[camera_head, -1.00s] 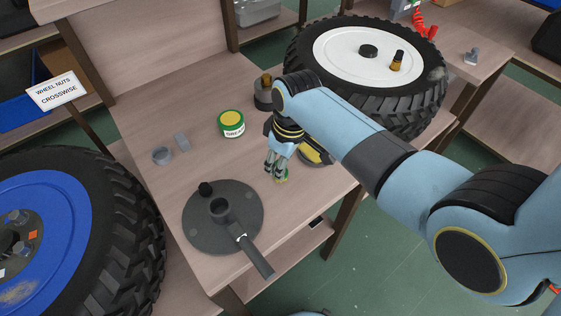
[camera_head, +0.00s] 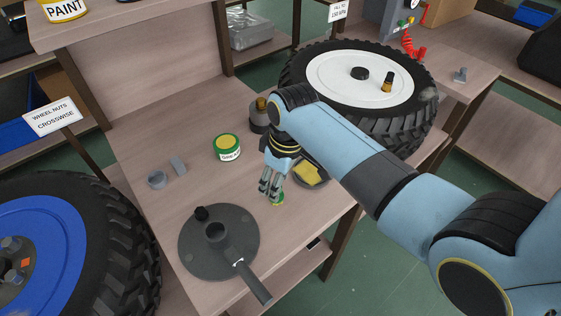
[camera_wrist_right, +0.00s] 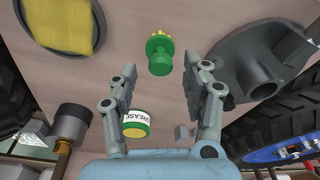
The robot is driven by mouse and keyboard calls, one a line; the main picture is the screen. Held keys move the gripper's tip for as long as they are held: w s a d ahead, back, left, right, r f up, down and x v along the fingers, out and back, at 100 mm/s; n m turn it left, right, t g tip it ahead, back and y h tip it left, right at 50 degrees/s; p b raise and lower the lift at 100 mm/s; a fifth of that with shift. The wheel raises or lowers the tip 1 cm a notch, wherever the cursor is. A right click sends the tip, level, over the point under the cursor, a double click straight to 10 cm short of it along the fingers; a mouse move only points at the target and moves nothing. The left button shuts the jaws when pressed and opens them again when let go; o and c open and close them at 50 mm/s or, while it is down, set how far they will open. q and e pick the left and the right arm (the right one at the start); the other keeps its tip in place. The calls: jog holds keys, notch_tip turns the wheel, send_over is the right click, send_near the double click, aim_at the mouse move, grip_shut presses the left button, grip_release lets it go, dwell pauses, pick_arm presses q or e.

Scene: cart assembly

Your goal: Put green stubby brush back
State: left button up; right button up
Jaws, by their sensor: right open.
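The green stubby brush (camera_wrist_right: 158,57) is on the wooden bench, its yellow bristles at the far end in the right wrist view. In the head view only a bit of its green (camera_head: 279,199) shows beside the fingertips. My right gripper (camera_head: 269,196) is low over the bench at the brush. In the right wrist view its two fingers (camera_wrist_right: 161,68) are apart, with the brush showing between and beyond the tips, not gripped. My left gripper is in neither view.
A grease tin (camera_head: 228,148) stands behind the gripper. A dark dish with a yellow sponge-like piece (camera_head: 309,173) lies to its right. A dark round plate with a tube and handle (camera_head: 210,263) lies in front. A dark bottle (camera_head: 261,118) and large tires (camera_head: 425,95) stand nearby.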

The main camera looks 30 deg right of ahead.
aim_at(283, 197)
notch_tip(283, 197, up, 10)
jog(key=s, duration=0.1)
jog(key=shift+d+f+p, duration=0.25)
jog(key=shift+d+p, duration=0.05)
jog(key=shift+d, duration=0.1)
jog(key=shift+s, duration=0.1)
